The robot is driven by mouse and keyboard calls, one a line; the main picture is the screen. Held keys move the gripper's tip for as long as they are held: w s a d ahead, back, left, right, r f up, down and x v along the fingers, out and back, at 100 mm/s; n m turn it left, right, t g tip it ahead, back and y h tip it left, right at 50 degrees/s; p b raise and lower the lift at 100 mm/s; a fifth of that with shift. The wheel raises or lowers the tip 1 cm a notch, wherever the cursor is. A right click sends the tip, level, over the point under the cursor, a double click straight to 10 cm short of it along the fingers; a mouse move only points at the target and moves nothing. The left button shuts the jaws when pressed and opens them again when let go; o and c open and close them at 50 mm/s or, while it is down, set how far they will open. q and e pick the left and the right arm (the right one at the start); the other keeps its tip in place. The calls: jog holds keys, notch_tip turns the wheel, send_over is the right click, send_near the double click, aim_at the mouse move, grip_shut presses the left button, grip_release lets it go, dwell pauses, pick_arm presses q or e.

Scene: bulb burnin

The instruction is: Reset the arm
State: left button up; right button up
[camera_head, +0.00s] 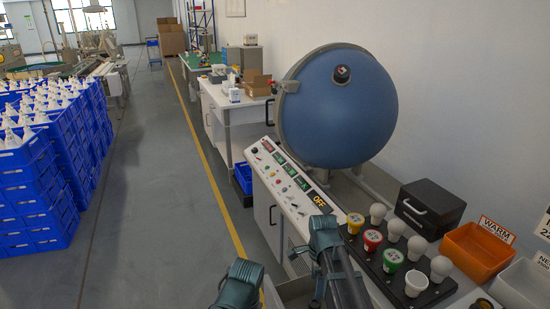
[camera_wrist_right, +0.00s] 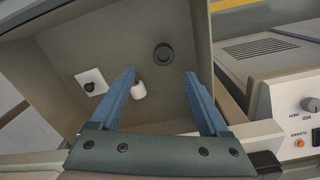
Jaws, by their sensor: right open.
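My right gripper (camera_head: 303,274) is low in front of the console, at the lower middle of the head view. In the right wrist view the right gripper (camera_wrist_right: 165,85) shows two blue fingers spread apart with nothing held between them. They point into an open grey box (camera_wrist_right: 60,45). My left arm (camera_head: 243,280) shows at the bottom edge of the head view; its jaws cannot be made out.
A console (camera_head: 282,175) with an OFF display and a big blue sphere (camera_head: 340,108) stand ahead. Bulbs on a black rack (camera_head: 375,265), a black box (camera_head: 430,205) and an orange bin (camera_head: 475,250) are at right. Blue crates (camera_head: 30,200) stand left; the floor between is clear.

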jog(key=s+a+r+n+p, duration=0.4)
jog(key=s+n, duration=0.3)
jog(key=n, duration=0.4)
jog(key=s+a+r+n+h+p, duration=0.1)
jog(key=s+a+r+n+p, duration=0.3)
jog(key=s+n, duration=0.3)
jog(key=a+r+n, duration=0.1)
jog(key=n, duration=0.2)
jog(key=shift+s+a+r+n+p, duration=0.15)
jog(key=shift+a+r+n+p, duration=0.15)
jog(key=shift+a+n, duration=0.1)
